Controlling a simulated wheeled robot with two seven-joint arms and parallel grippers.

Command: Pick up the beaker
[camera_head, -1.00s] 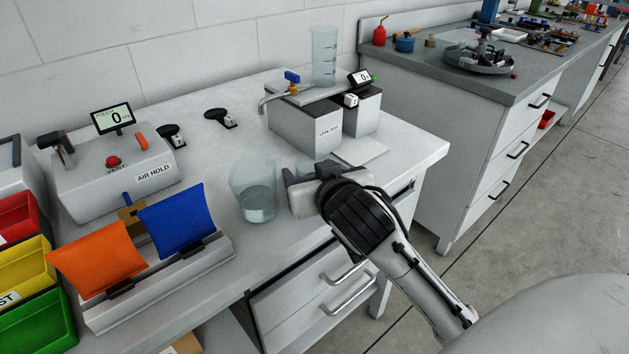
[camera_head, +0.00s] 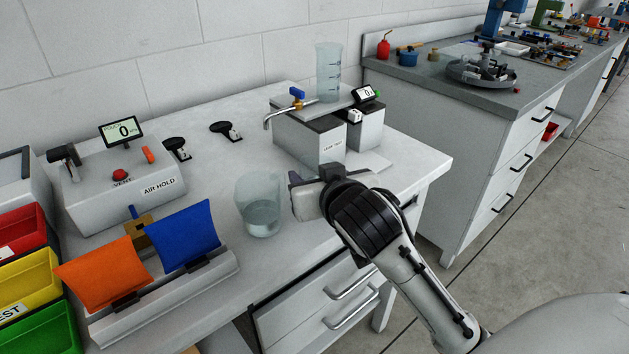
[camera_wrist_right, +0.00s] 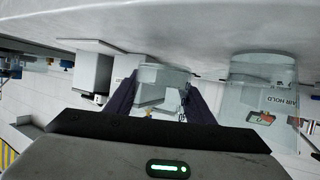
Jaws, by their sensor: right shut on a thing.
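My right gripper (camera_head: 304,184) is over the front part of the bench, just right of a clear beaker with liquid low in it (camera_head: 262,206). In the right wrist view, where the bench shows at the top, its dark purple fingers (camera_wrist_right: 160,104) are shut on a clear glass beaker (camera_wrist_right: 163,80). The head view hides that beaker behind the gripper. Whether its base touches the bench cannot be told. The beaker with liquid stands apart and also shows at the right of the wrist view (camera_wrist_right: 263,85). My left gripper is out of view.
A leak test station (camera_head: 312,145) with a tap and a tall graduated vessel (camera_head: 328,72) stands behind the gripper. The air hold box (camera_head: 125,185), a holder with orange and blue pouches (camera_head: 165,285) and coloured bins (camera_head: 32,280) are at left.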

